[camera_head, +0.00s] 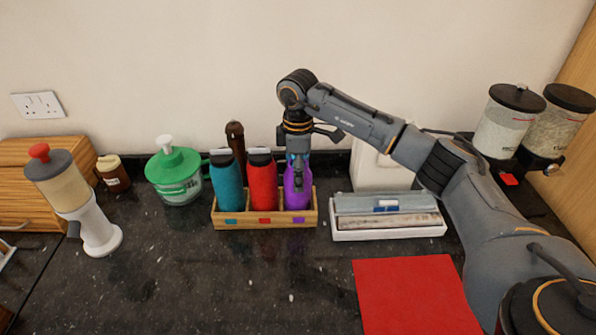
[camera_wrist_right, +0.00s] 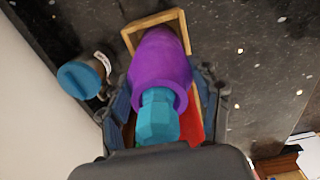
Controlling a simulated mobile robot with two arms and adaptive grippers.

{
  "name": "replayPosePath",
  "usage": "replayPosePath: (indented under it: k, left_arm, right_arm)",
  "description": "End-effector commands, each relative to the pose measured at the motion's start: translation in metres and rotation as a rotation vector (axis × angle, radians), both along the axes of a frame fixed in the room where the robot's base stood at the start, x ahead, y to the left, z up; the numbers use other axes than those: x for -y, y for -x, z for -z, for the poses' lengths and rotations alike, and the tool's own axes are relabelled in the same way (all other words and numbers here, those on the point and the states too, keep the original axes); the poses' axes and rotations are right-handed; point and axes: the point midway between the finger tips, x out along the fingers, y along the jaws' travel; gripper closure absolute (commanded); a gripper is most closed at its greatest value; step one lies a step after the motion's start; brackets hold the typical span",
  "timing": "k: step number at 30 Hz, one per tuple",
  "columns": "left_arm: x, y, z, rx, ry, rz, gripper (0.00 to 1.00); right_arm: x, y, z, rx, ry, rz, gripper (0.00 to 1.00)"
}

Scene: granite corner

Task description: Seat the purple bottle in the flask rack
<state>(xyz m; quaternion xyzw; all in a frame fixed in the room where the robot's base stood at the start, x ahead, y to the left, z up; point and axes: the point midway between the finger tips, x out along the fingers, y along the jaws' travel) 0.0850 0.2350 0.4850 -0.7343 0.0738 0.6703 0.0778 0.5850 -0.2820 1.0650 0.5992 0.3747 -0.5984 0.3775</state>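The purple bottle (camera_head: 298,197) stands upright in the right-hand slot of the wooden flask rack (camera_head: 264,222), behind a purple tag; its base is hidden by the rack's front. A teal bottle (camera_head: 228,185) and a red bottle (camera_head: 262,185) fill the other slots. My right gripper (camera_head: 298,182) points down over the purple bottle. In the right wrist view, the purple bottle (camera_wrist_right: 160,62) with its teal top lies between the fingers of the gripper (camera_wrist_right: 163,100), with gaps at its sides; the gripper looks open. My left gripper is not in view.
A white tray (camera_head: 390,233) with flat items stands right of the rack. A green-lidded jar (camera_head: 176,177) stands to its left. A red mat (camera_head: 413,295) lies in front at right. A blue-lidded container (camera_wrist_right: 82,77) shows near the gripper. Counter in front of the rack is clear.

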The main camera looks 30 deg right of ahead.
Motion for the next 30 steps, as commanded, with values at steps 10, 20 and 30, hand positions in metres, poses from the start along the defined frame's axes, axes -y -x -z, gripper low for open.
replayPosePath:
  k: [10,20,30]
  left_arm:
    - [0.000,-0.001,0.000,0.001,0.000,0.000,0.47]
    - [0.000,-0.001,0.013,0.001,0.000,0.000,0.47]
    - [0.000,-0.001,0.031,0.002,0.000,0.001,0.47]
  right_arm:
    - [0.000,0.000,0.000,-0.001,0.000,0.000,0.17]
    - [-0.001,-0.001,-0.033,0.006,-0.001,0.000,0.17]
    - [-0.001,0.000,-0.106,0.004,0.000,0.000,0.17]
